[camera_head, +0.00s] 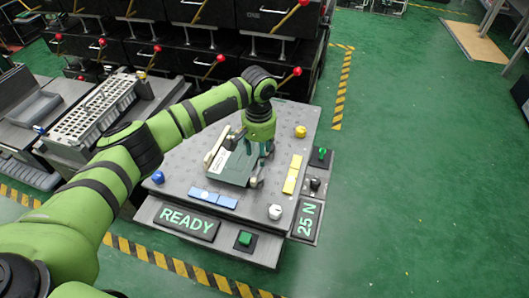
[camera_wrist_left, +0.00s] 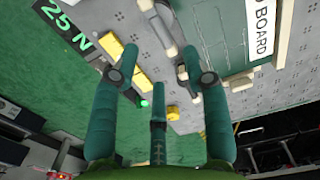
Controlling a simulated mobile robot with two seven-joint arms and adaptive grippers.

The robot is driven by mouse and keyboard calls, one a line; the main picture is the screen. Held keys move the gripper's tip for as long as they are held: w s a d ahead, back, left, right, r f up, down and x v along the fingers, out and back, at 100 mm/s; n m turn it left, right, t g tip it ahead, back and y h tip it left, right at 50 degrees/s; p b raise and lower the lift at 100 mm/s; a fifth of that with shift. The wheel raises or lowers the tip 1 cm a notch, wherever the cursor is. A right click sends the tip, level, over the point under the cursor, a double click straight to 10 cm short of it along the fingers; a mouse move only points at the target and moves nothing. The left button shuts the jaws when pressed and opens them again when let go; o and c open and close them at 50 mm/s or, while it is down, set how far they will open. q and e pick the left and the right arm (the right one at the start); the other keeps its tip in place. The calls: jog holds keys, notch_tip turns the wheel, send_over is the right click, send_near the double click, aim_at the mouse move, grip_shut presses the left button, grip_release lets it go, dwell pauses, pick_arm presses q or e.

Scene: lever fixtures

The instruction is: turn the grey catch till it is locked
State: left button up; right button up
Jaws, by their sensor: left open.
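A grey-green fixture box (camera_head: 232,168) with a white label sits on the grey panel. What looks like the grey catch (camera_head: 256,182) is at its near right end, partly hidden by my gripper. In the left wrist view a pale grey bar (camera_wrist_left: 159,25) with a rounded end shows at the top, just beyond the fingertips; I take it to be the catch. My left gripper (camera_head: 262,160) points down over the fixture's right side. In the wrist view its fingers (camera_wrist_left: 158,62) are spread, with nothing clearly held. Contact with the catch cannot be told. My right gripper is out of view.
The panel (camera_head: 180,160) carries yellow blocks (camera_head: 293,174), blue blocks (camera_head: 212,198), a white knob (camera_head: 275,212), a yellow knob (camera_head: 300,131) and a blue knob (camera_head: 158,177). A READY sign (camera_head: 187,222) is at the front. Black drawers with red-knobbed levers stand behind. Green floor at right is free.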

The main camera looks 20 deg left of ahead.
aim_at(260, 169)
pick_arm(q)
jog(key=shift+s+f, duration=0.1)
jog(key=shift+f, duration=0.3)
jog(key=f, duration=0.2)
jog(key=f+b, duration=0.1)
jog(key=f, duration=0.2)
jog(key=shift+s+b, duration=0.2)
jog(key=shift+b, duration=0.1)
jog(key=shift+f, duration=0.5)
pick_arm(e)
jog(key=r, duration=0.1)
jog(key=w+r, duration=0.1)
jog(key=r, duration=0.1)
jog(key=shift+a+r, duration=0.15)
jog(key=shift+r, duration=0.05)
pick_arm(q)
grip_shut()
